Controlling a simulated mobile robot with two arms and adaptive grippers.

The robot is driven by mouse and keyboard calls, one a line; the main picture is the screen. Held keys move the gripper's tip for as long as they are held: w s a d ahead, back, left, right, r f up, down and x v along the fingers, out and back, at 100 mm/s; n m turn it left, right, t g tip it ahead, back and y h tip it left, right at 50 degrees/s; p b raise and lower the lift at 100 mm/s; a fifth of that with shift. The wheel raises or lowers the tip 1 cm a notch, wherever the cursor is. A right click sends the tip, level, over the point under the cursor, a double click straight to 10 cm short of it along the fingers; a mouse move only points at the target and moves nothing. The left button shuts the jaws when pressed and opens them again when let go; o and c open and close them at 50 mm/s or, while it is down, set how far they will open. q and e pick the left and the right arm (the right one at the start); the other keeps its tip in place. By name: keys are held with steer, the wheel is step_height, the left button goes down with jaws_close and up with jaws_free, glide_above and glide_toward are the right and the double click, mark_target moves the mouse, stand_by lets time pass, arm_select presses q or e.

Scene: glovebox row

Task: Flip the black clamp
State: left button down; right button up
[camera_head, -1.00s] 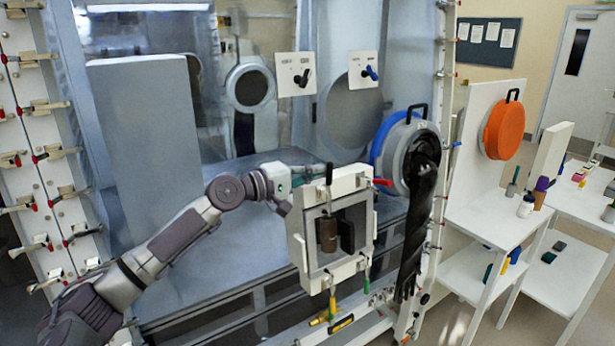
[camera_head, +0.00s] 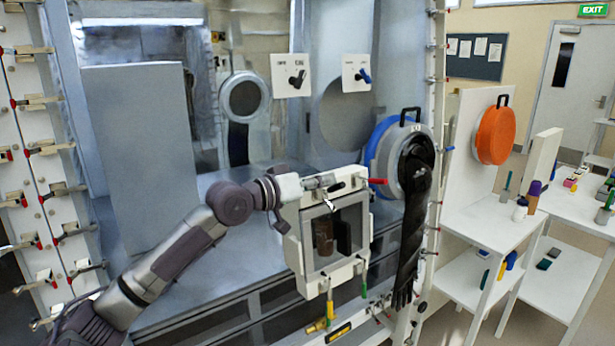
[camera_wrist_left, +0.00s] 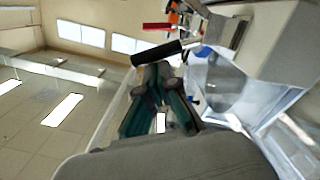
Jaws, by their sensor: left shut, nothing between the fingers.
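The black clamp (camera_head: 336,187) is on the top edge of the white-framed box, its handle lying low and roughly level. In the left wrist view its black handle (camera_wrist_left: 158,53) crosses just beyond my fingertips. My left gripper (camera_head: 328,181) is at the clamp, shut with nothing between its fingers. It also shows in the left wrist view (camera_wrist_left: 157,72), with dark green fingers together. I cannot tell whether the fingertips touch the handle. My right gripper is not in view.
The white-framed box (camera_head: 290,232) has a window with a brown cylinder inside. A red clamp handle (camera_head: 376,181) sticks out at its right, with green (camera_head: 363,284) and yellow (camera_head: 330,309) handles below. A black glove (camera_head: 409,235) hangs from a round port further right.

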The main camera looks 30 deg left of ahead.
arm_select(q)
steer(key=shift+s+d+f+m+b, duration=0.1)
steer(key=shift+d+f+m+b, duration=0.15)
steer(key=shift+m, duration=0.5)
steer(key=shift+s+d+f+m+b, duration=0.1)
steer(key=shift+d+f+m, duration=0.2)
steer(key=shift+m, duration=0.45)
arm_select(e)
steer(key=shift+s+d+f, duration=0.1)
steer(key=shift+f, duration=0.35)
